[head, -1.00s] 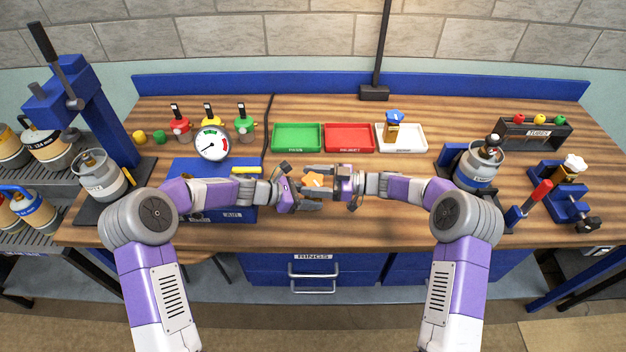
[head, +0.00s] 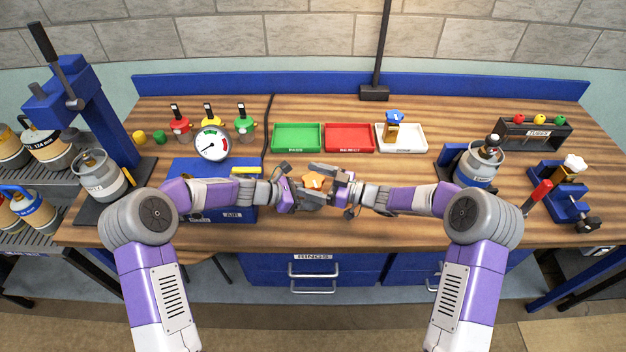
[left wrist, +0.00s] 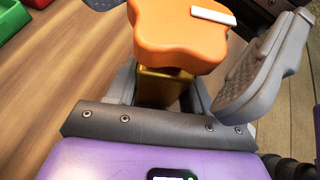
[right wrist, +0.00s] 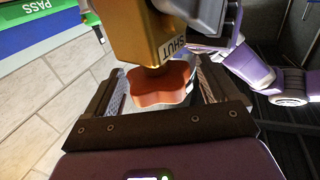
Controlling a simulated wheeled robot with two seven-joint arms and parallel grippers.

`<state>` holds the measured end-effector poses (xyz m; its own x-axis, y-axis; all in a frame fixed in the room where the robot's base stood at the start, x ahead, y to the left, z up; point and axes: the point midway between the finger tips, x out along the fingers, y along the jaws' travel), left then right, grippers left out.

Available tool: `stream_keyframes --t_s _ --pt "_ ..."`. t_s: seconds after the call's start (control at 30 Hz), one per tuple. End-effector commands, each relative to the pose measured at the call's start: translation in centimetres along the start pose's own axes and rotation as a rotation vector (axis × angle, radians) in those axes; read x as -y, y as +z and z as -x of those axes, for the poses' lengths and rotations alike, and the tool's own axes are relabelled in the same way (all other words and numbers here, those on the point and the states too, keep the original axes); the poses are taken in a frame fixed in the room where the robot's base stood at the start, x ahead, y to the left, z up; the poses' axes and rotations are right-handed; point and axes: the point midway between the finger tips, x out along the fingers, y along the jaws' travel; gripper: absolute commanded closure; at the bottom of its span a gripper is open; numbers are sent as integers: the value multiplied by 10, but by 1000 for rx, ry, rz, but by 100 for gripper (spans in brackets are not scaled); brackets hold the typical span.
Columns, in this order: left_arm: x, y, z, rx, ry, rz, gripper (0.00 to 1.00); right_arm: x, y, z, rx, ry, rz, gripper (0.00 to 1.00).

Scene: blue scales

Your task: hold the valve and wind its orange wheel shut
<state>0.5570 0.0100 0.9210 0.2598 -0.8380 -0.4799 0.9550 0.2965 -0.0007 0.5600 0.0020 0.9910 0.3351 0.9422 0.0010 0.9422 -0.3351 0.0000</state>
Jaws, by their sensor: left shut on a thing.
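The valve has a brass body (left wrist: 165,88) and a flat, lobed orange wheel (head: 313,181) with a white mark on it. My left gripper (head: 298,193) is shut on the brass body and holds it above the bench. The right wrist view shows the brass body (right wrist: 155,35) with a "SHUT" label, and the orange wheel (right wrist: 160,85) between the fingers of my right gripper (right wrist: 157,82). The right gripper is open around the wheel, with its fingers apart from the wheel's edges. Most of the valve body is hidden by the fingers in the head view.
Green (head: 297,138), red (head: 349,138) and white (head: 415,140) trays stand behind the grippers. Another valve (head: 393,125) is in the white tray. A pressure gauge (head: 212,144) stands at the left, and a gas cylinder (head: 478,165) at the right. The bench front is clear.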

Motion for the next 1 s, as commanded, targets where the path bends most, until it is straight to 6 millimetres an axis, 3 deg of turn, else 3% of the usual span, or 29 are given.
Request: stream_keyframes --t_s 0.37,0.8,1.0 --pt "0 1 0 2 0 -2 65 -1 0 7 1 1 1 12" --pt "0 1 0 2 0 -2 65 -1 0 91 1 3 0 12" --pt "0 1 0 2 -1 -2 65 -1 0 115 1 2 0 12"
